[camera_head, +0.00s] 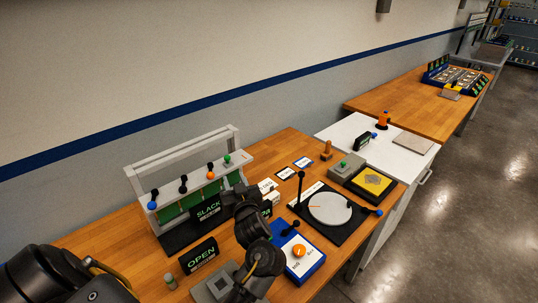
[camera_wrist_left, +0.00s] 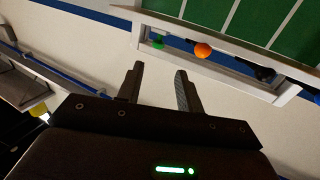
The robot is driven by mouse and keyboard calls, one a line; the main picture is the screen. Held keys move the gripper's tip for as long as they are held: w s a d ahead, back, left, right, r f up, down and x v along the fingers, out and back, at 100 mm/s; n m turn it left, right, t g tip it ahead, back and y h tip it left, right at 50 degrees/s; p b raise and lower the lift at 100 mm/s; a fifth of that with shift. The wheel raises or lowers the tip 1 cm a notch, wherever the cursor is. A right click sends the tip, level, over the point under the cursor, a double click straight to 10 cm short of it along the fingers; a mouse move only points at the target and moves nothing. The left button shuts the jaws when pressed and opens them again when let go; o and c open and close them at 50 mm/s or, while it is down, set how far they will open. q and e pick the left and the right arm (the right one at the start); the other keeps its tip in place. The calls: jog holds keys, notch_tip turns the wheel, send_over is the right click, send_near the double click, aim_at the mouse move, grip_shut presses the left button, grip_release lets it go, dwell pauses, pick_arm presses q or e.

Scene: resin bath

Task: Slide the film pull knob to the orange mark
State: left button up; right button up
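A grey rack (camera_head: 187,157) with green film panels stands at the left of the bench in the head view. Along its front are a blue ball (camera_head: 152,205), black knobs (camera_head: 183,187), an orange ball (camera_head: 210,175) and a green ball (camera_head: 227,158). I cannot tell for certain which piece is the film pull knob; the orange ball may be the orange mark. The left wrist view shows the orange ball (camera_wrist_left: 203,50), green ball (camera_wrist_left: 158,41) and a black knob (camera_wrist_left: 264,73) beyond the fingertips. My left gripper (camera_head: 240,198) is in front of the rack's right part; its fingers (camera_wrist_left: 158,78) are open and empty.
A "SLACK" sign (camera_head: 208,209) and an "OPEN" sign (camera_head: 199,254) stand before the rack. A blue box with an orange dial (camera_head: 299,251) and a round white plate (camera_head: 330,208) lie to the right. The wall is close behind the rack.

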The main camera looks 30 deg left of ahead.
aim_at(228, 158)
pick_arm(q)
jog(key=shift+o, duration=0.6)
jog(key=shift+w+d, duration=0.2)
jog(key=p+x, duration=0.1)
jog(key=x, duration=0.2)
jog(key=p+x, duration=0.1)
jog(key=x, duration=0.2)
jog(key=p+x, duration=0.1)
jog(key=x, duration=0.2)
jog(key=shift+a+r, duration=0.1)
jog(key=shift+r, duration=0.2)
jog(key=shift+w+a+f, duration=0.15)
jog(key=shift+w+a, duration=0.35)
jog(key=shift+a, duration=0.05)
grip_shut()
